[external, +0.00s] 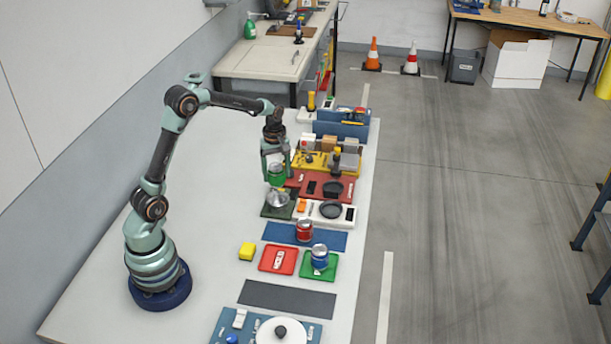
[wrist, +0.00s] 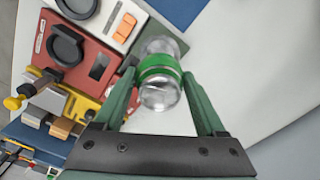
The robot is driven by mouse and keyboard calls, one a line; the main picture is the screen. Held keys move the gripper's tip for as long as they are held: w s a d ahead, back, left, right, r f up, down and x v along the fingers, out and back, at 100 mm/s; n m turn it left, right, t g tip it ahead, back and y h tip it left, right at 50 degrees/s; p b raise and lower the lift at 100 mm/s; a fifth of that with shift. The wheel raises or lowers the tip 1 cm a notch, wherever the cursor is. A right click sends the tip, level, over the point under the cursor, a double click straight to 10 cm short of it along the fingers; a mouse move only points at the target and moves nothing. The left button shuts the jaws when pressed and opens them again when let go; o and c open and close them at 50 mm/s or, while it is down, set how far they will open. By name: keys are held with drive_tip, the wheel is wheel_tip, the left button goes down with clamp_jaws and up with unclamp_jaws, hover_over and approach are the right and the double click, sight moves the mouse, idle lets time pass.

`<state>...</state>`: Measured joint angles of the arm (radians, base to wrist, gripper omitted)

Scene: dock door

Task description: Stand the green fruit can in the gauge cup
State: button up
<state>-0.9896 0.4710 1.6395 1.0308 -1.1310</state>
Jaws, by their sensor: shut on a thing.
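The green fruit can (external: 276,174) is held by my gripper (external: 276,166) above the table, close over a silvery round piece (external: 278,198) on a dark green plate. The wrist view shows the can's green band (wrist: 158,67) between the two fingers of my gripper (wrist: 158,85), which are shut on it. A dark round cup (external: 333,188) is on the red board, right of the can; it also shows in the wrist view (wrist: 66,46). A second dark round cup (external: 331,209) is on the white board. No label shows which is the gauge cup.
The yellow board (external: 318,169) behind carries several upright parts. The table left of the boards is clear.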

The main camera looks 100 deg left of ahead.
drive_tip(key=shift+f, duration=3.25)
drive_tip(key=shift+f, duration=0.4)
drive_tip(key=shift+f, duration=0.2)
drive_tip(key=o, duration=1.5)
